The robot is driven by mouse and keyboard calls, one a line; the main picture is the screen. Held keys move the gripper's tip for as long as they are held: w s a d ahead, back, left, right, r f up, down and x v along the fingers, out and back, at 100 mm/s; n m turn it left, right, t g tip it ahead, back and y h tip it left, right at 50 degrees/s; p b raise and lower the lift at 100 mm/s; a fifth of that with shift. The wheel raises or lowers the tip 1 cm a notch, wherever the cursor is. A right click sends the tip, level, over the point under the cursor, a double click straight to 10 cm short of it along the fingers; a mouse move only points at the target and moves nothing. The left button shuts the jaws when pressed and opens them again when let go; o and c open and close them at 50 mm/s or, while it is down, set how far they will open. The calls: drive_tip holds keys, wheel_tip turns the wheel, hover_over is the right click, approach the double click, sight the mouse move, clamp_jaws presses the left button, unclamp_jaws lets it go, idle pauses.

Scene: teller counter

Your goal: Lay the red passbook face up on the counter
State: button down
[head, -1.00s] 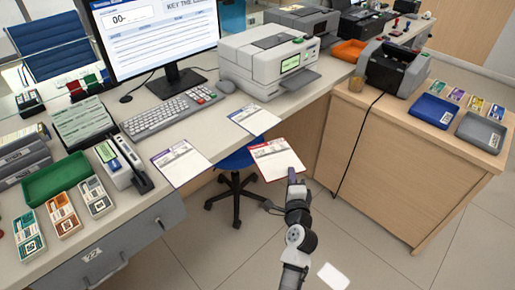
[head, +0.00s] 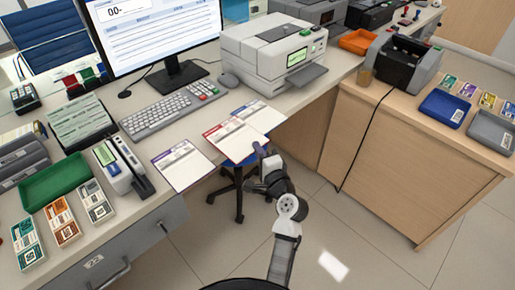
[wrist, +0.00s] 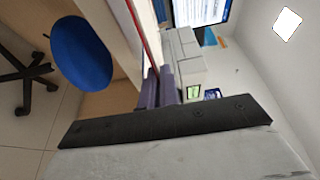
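The red passbook (head: 233,138) shows as a pale page with a red band along its far edge. My gripper (head: 258,149) is shut on its near right edge and holds it at the counter's (head: 200,96) front edge. It partly covers a blue-banded passbook (head: 264,114) in the head view. I cannot tell whether it touches the counter. In the wrist view the red passbook (wrist: 144,36) is seen edge-on as a thin red strip running into the dark fingers (wrist: 156,92).
A purple-banded passbook (head: 183,164) lies to the left. A blue stool (head: 238,175) is below the counter edge. A side cabinet (head: 400,150) stands right.

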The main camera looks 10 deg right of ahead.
drive_tip(key=shift+w+a+f+b, duration=0.5)
drive_tip(key=shift+w+a+f, duration=0.15)
drive_tip(key=shift+w+f, duration=0.2)
drive_tip(key=shift+w+a+f+b, duration=0.5)
drive_tip(key=shift+w+a+f, duration=0.15)
drive_tip(key=shift+w+f, duration=0.2)
drive_tip(key=shift+w+a+f, duration=0.25)
drive_tip(key=shift+w+a, duration=0.05)
drive_tip(key=shift+w, duration=0.15)
drive_tip(key=shift+w+a+f, duration=0.2)
drive_tip(key=shift+w+a, duration=0.1)
drive_tip(key=shift+w, duration=0.15)
drive_tip(key=c, duration=1.6)
unclamp_jaws()
drive_tip(key=shift+s+d, duration=0.1)
drive_tip(key=shift+s+d+b, duration=0.3)
drive_tip(key=shift+s+d, duration=0.35)
drive_tip(key=shift+s, duration=0.25)
drive_tip(key=shift+s+d+b, duration=0.3)
drive_tip(key=shift+s+d, duration=0.35)
drive_tip(key=shift+s, duration=0.3)
drive_tip(key=shift+s+d+b, duration=0.3)
drive_tip(key=shift+s+d, duration=0.35)
drive_tip(key=shift+s, duration=0.25)
